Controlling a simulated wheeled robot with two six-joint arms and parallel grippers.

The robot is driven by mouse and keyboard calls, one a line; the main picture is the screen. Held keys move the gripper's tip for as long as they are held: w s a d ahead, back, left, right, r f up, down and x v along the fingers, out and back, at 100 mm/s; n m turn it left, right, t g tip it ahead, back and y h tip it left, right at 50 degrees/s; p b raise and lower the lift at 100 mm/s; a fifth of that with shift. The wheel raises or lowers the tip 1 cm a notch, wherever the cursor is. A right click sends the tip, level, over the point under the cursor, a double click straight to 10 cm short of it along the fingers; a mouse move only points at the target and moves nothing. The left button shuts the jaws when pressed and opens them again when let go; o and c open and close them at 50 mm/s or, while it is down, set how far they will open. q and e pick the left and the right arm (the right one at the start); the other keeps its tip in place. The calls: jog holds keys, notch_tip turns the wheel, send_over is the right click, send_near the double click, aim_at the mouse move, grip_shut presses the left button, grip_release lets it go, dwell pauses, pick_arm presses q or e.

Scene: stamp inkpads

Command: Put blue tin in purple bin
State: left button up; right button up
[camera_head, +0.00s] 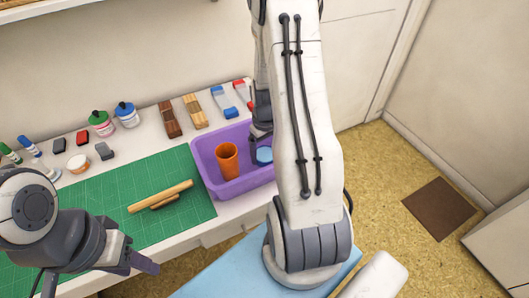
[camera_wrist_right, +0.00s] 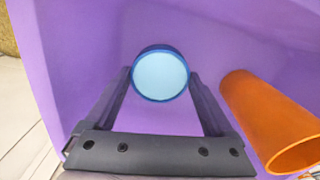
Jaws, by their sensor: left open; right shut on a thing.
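The blue tin (camera_head: 264,155) is round with a pale blue top and is at the right side of the purple bin (camera_head: 213,183). In the right wrist view the blue tin (camera_wrist_right: 161,74) sits between the fingertips of my right gripper (camera_wrist_right: 160,82), which is shut on it, with purple bin surface (camera_wrist_right: 60,50) around it. In the head view my right gripper (camera_head: 260,138) reaches down into the bin and is partly hidden by my right arm. My left gripper (camera_head: 128,268) is open and empty near the table's front edge, at the lower left.
An orange cup (camera_head: 227,160) stands in the bin to the left of the tin; it also shows in the right wrist view (camera_wrist_right: 265,120). A green mat (camera_head: 180,225) with wooden pieces (camera_head: 160,195) lies left of the bin. Bottles (camera_head: 127,114) and several blocks stand along the back.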

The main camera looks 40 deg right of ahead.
aim_at(265, 154)
jog(key=shift+f, duration=0.25)
jog(key=shift+f, duration=0.2)
jog(key=o, duration=1.4)
notch_tip(265, 154, up, 12)
jog(key=shift+r, duration=0.2)
